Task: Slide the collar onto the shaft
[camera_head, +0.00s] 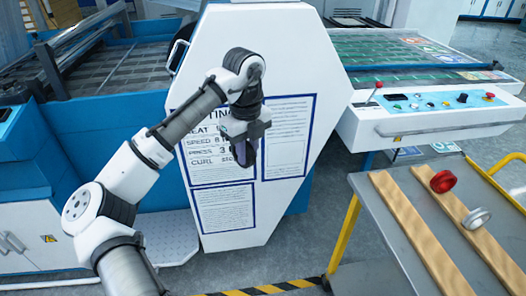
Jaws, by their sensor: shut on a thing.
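My gripper (246,152) hangs in front of the white machine panel, pointing down. It is shut on a small dark purplish thing (243,153), mostly hidden by the fingers; I cannot tell its full shape or whether it is a collar. On the grey table at the right, a red ring-like piece (443,181) and a silver ring-like piece (477,218) rest at the right-hand wooden strip, apart from my gripper. I cannot make out a shaft for a collar in this view.
Two wooden strips (418,232) lie on the grey table (370,240), which has yellow legs (344,232). The white panel (262,50) stands close behind my arm. A control console (440,110) juts out at right. Grey floor lies between panel and table.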

